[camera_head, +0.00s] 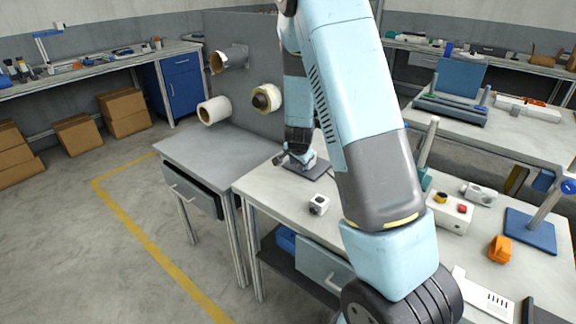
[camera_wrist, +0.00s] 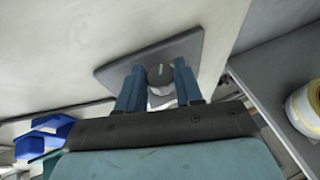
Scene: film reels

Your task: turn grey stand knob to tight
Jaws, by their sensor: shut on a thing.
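The grey stand (camera_head: 306,170) has a flat dark plate and sits on the light worktop, left of my arm in the head view. In the wrist view its plate (camera_wrist: 196,52) lies below my gripper. The fingers are shut on the knob from either side. In the head view my gripper (camera_head: 303,158) is small and partly hidden by my own wrist, so the knob is hard to make out there. The knob's turn position cannot be read.
A grey panel (camera_head: 244,60) stands behind, with rolls (camera_head: 214,110) on pegs.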

